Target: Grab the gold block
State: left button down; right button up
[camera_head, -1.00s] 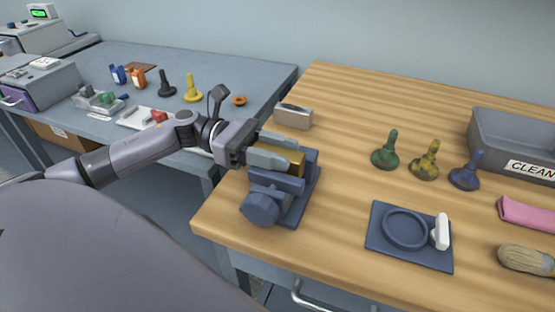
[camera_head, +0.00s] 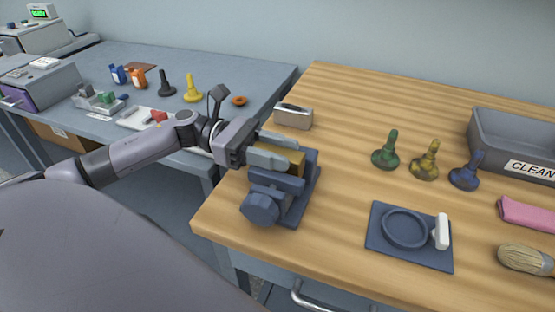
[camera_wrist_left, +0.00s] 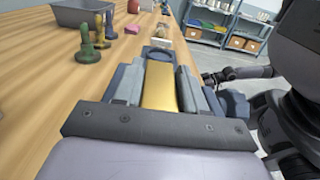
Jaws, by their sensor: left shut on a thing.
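The gold block (camera_head: 291,158) sits in the blue vise (camera_head: 283,186) at the front left corner of the wooden table. My left gripper (camera_head: 279,157) reaches in from the left and is shut on the block, one finger on each side. In the left wrist view the gold block (camera_wrist_left: 160,87) lies between the two grey fingers (camera_wrist_left: 158,84), with the blue vise partly hidden beyond and beside them. My right gripper is not in view.
A metal box (camera_head: 293,116) stands behind the vise. Green (camera_head: 386,152), yellow (camera_head: 425,162) and blue (camera_head: 465,173) stamps stand to the right, near a grey tray (camera_head: 512,126). A blue plate with a ring (camera_head: 412,252) lies at the front. Wood between them is clear.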

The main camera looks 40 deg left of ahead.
pick_arm(q)
jog(key=shift+r, duration=0.2)
